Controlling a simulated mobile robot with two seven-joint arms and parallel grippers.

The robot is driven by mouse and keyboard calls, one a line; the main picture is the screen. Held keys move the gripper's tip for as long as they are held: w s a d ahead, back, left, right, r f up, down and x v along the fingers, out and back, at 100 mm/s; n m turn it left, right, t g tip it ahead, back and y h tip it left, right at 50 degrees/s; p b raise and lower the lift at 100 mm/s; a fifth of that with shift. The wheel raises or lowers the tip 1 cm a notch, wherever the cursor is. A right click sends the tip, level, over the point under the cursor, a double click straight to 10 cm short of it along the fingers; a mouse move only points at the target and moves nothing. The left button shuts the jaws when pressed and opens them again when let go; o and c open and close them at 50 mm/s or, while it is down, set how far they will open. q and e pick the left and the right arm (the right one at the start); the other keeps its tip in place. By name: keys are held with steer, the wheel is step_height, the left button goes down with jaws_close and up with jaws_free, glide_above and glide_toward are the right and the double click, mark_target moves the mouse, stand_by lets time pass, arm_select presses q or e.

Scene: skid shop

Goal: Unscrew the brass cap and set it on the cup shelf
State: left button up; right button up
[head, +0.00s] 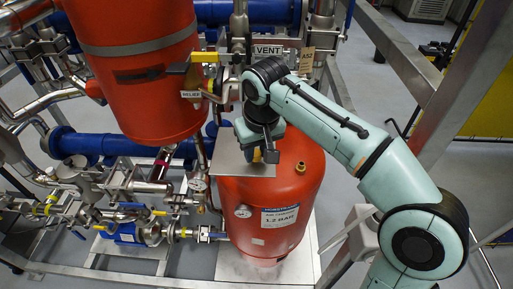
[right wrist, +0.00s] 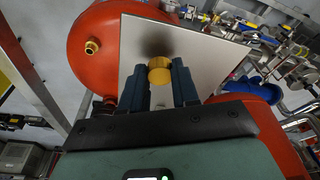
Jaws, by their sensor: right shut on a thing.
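The brass cap (right wrist: 159,70) is a small yellow-gold round piece between the two dark fingers of my right gripper (right wrist: 159,84) in the right wrist view. The fingers are shut on it. In the head view the right gripper (head: 260,152) points down over a flat grey plate (head: 228,158), which looks like the cup shelf, and a bit of the cap shows at the fingertips. The plate (right wrist: 200,48) fills the background behind the cap in the wrist view, with a dark shadow on it. I cannot tell whether the cap touches the plate. My left gripper is not in view.
A red tank (head: 270,200) with a white label stands below and beside the plate. A small brass fitting (head: 300,167) sticks up from its top. Another red vessel (head: 140,70) hangs at the left, with a yellow-handled valve and tags near it. Metal frame posts (head: 450,85) stand at the right.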

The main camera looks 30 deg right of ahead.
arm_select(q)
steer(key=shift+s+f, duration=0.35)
arm_select(e)
steer(key=shift+f, duration=0.6)
steer(key=shift+f, duration=0.1)
steer(key=o, duration=1.2)
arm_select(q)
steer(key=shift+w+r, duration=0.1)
